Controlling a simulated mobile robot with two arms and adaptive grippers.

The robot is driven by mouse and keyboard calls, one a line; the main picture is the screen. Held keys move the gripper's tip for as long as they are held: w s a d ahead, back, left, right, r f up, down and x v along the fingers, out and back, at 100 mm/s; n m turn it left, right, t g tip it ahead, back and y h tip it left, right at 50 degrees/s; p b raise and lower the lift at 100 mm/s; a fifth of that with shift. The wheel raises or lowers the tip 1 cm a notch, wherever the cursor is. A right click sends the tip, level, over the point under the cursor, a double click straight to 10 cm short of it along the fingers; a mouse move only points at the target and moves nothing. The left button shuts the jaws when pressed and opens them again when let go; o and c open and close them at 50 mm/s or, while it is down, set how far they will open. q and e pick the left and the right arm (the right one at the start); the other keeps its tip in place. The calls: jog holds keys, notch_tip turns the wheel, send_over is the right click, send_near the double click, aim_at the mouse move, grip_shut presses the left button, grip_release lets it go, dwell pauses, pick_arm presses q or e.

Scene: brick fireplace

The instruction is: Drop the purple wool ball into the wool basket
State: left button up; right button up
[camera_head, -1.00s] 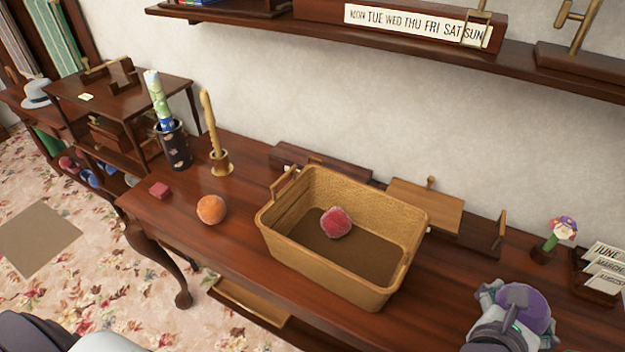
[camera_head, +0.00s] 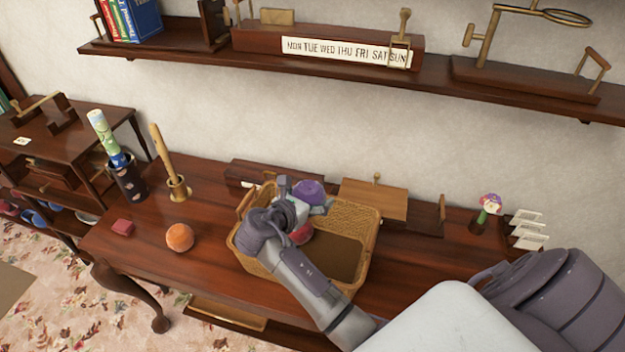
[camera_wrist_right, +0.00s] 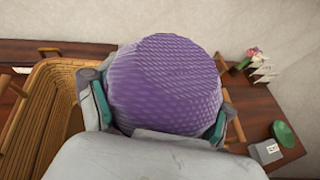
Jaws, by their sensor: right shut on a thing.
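The purple wool ball (camera_head: 309,193) is held in my right gripper (camera_head: 303,200). In the right wrist view the ball (camera_wrist_right: 166,83) fills the space between the two fingers, which press on its sides. The wool basket (camera_head: 362,222) is a tan woven box on the table. The gripper and ball are over the basket's left and back part in the head view. A red wool ball (camera_head: 302,234) inside the basket is partly hidden by my gripper. My left gripper is not in view.
An orange wool ball (camera_head: 180,237) and a small red block (camera_head: 123,227) lie on the table (camera_head: 215,270) left of the basket. A shelf (camera_head: 440,75) runs above.

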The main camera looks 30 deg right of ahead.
jog(key=shift+w+d+f+m+g, duration=0.15)
jog(key=shift+d+m+g, duration=0.2)
jog(key=shift+d, duration=0.25)
jog(key=shift+d+f+p, duration=0.25)
jog(key=shift+f+p, duration=0.05)
jog(key=shift+p, duration=0.05)
jog(key=shift+d+f+g, duration=0.1)
jog(key=shift+f+g, duration=0.15)
pick_arm(q)
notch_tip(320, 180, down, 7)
jog(key=b, duration=0.8)
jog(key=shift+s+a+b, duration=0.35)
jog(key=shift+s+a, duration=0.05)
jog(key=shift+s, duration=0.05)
pick_arm(e)
notch_tip(320, 180, down, 6)
jog(key=shift+r, duration=0.1)
jog(key=o, duration=1)
jog(key=shift+o, duration=0.2)
